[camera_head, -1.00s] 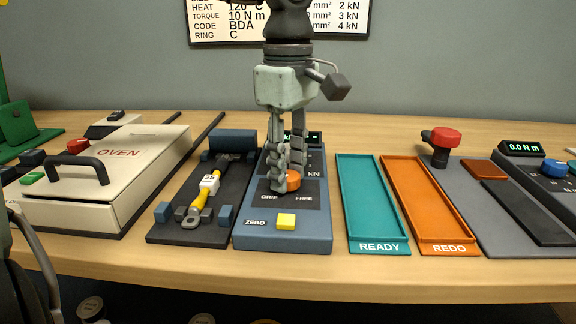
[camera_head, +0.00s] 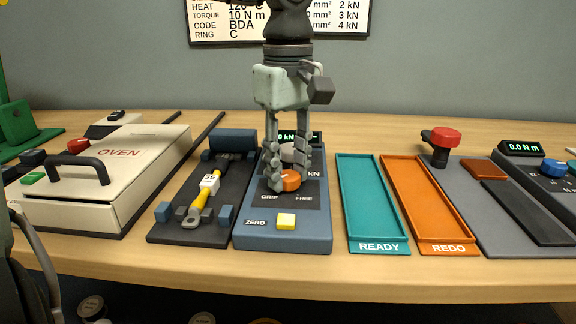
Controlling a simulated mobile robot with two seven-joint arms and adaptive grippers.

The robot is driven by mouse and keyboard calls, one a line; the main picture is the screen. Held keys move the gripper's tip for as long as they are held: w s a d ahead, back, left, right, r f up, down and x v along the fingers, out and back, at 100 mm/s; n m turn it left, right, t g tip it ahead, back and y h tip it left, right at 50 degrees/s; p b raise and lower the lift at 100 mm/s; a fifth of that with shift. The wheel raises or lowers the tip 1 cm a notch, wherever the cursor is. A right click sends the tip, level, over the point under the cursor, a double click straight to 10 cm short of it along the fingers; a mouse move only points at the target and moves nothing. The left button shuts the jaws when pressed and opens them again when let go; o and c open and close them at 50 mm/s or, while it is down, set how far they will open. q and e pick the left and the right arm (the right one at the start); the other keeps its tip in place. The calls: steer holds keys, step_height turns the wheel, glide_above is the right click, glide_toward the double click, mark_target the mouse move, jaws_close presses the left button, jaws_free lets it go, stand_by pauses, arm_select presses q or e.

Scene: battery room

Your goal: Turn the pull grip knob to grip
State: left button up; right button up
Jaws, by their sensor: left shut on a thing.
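The orange pull grip knob (camera_head: 291,181) sits on the blue-grey pull tester (camera_head: 250,236), above the printed words GRIP and FREE. My left gripper (camera_head: 288,176) points down over the tester. It is shut on the knob, with one finger at the knob's left side and the other behind it on the right. The gripper partly hides the small display and the lettering. The knob's pointer is too small to read, so I cannot tell its exact setting. My right gripper is not in view.
A yellow ZERO button (camera_head: 286,221) is just in front of the knob. Teal READY (camera_head: 370,205) and orange REDO (camera_head: 425,200) trays lie on the right.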

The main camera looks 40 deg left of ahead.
mark_target(288, 175)
arm_select(q)
steer(key=o, duration=1.2)
steer(key=shift+c, duration=0.2)
step_height(288, 175, up, 12)
